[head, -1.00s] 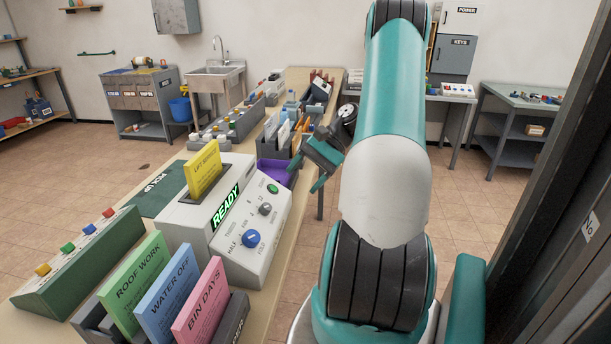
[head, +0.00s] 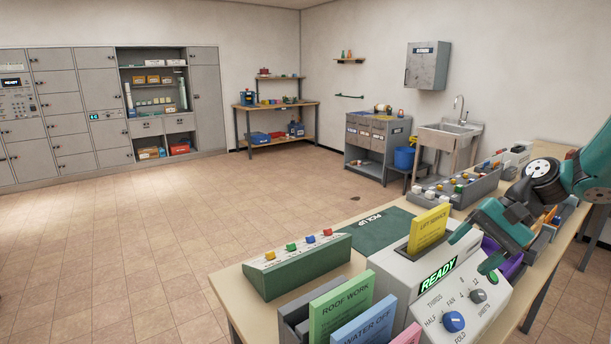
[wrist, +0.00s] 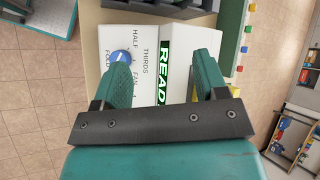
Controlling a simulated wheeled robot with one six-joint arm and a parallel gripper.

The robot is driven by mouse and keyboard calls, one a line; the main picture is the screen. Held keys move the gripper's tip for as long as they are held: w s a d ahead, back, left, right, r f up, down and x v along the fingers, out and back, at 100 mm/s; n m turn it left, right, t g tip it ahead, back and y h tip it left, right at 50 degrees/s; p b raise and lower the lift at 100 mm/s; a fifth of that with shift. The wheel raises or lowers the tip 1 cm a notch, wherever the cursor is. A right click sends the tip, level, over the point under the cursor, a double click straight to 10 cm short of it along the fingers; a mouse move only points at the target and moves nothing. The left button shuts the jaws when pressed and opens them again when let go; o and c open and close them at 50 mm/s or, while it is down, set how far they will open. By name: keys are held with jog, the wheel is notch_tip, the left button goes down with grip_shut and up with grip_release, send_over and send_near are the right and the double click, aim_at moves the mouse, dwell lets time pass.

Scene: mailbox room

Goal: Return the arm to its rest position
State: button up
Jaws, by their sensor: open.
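My gripper (head: 474,246) is at the right in the head view, its fingers apart with nothing between them. It appears close to the right side of the white folding machine (head: 405,278); the exact gap cannot be told. In the wrist view my gripper (wrist: 162,75) points towards the machine (wrist: 145,40), with its blue knob and READY sign between the fingers. A yellow LIFT SERVICE card (head: 429,229) stands in the machine's top slot. Much of my arm is cut off by the right edge of the head view.
On the table, a green button box (head: 296,266), a PICK UP mat (head: 370,232) and a rack with green (head: 341,308) and blue cards stand left of and before the machine. Open floor (head: 190,235) is at the left.

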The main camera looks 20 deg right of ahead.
jog(key=a+r+n+g+h, duration=0.1)
jog(key=a+r+n, duration=0.15)
jog(key=a, duration=0.35)
jog(key=a+r+n, duration=0.1)
jog(key=a+n, duration=0.2)
jog(key=a, duration=0.4)
jog(key=s+a+r+n+h, duration=0.2)
jog(key=s+a+n+h, duration=0.1)
jog(key=s+a+n, duration=0.8)
jog(key=s+a, duration=0.4)
jog(key=a, duration=0.1)
jog(key=shift+r+g, duration=0.3)
jog(key=shift+c, duration=0.2)
